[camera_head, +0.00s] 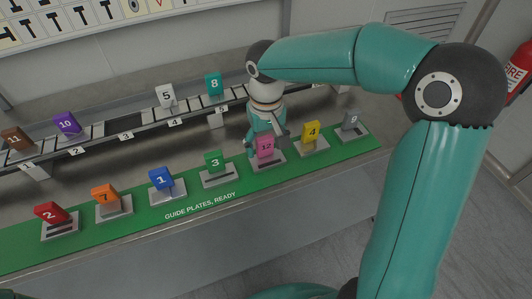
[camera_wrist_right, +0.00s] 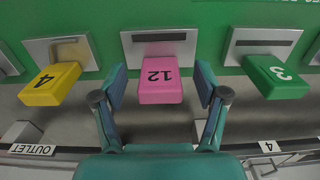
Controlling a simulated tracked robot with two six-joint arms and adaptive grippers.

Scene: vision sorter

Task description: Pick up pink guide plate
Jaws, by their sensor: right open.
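The pink guide plate (camera_head: 265,146), marked 12, stands in its grey holder (camera_head: 269,162) on the green strip, between the green plate 3 and the yellow plate 4. My right gripper (camera_head: 270,138) is at the pink plate, coming from the rail side. In the right wrist view the pink plate (camera_wrist_right: 161,84) lies between the two open fingers of my right gripper (camera_wrist_right: 161,88), with a gap on each side. The pink plate's lower part sits in the holder's slot (camera_wrist_right: 159,37). My left gripper is not in view.
The green plate 3 (camera_head: 214,162) and yellow plate 4 (camera_head: 311,132) stand close on either side. More plates stand along the green strip (camera_head: 140,216). Behind it runs a slotted rail (camera_head: 125,135) with several plates, including white 5 (camera_head: 166,95).

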